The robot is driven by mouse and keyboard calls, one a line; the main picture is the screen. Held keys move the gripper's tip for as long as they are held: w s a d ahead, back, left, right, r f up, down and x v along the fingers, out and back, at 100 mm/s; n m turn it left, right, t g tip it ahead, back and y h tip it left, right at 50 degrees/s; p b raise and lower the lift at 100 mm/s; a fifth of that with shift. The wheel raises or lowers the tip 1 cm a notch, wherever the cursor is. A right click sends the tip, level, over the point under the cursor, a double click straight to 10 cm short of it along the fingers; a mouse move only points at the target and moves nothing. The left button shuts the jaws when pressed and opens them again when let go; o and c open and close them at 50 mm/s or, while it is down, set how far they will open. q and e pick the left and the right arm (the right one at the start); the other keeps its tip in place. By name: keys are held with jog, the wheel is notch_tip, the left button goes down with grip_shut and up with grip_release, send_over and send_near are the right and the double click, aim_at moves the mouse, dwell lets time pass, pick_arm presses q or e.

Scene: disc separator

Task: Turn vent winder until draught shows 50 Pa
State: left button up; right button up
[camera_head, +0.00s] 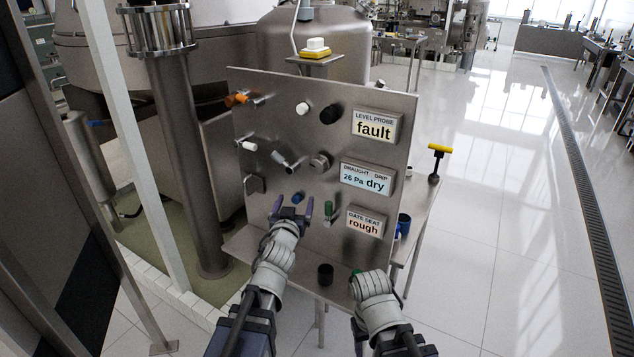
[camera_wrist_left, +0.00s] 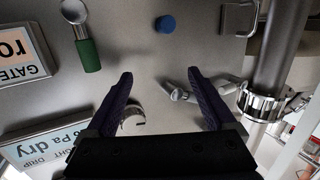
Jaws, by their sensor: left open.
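A steel panel (camera_head: 300,120) carries several controls. The draught display (camera_head: 366,179) reads 26 Pa, with drip "dry". Which control is the vent winder is not labelled; a small metal crank (camera_head: 290,162) left of a round metal knob (camera_head: 320,161) looks like one. The crank also shows in the left wrist view (camera_wrist_left: 182,95), close to one finger. My left gripper (camera_head: 294,206) is open and empty in front of the panel, below the crank and near a blue knob (camera_head: 298,197). My right arm is at the lower right; its fingers are hidden.
A green handle (camera_head: 328,211) is right of my left gripper. Other displays read level probe "fault" (camera_head: 376,126) and gate seat "rough" (camera_head: 365,222). A dark cup (camera_head: 325,275) stands on the ledge below. A yellow-topped tool (camera_head: 438,149) stands at the right.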

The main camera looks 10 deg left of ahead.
aim_at(316, 169)
pick_arm(q)
notch_tip(316, 169, up, 6)
jog(key=s+d+m+t+h+b, duration=0.2)
jog(key=m+t+h+b, duration=0.15)
jog(key=m+h, duration=0.45)
jog(key=shift+w+d+r+n+h+p, duration=0.3)
jog(key=shift+w+d+r+n+p, duration=0.2)
jog(key=shift+w, duration=0.55)
jog(key=shift+w+d+r+n+h+p, duration=0.3)
jog(key=shift+w+d+r+p, duration=0.2)
jog(key=shift+w, duration=0.55)
jog(key=shift+w+d+r+n+h+p, duration=0.4)
jog(key=shift+w+d, duration=0.2)
jog(key=shift+w, duration=0.45)
pick_arm(e)
jog(key=shift+f, duration=0.85)
pick_arm(q)
jog(key=c, duration=1.4)
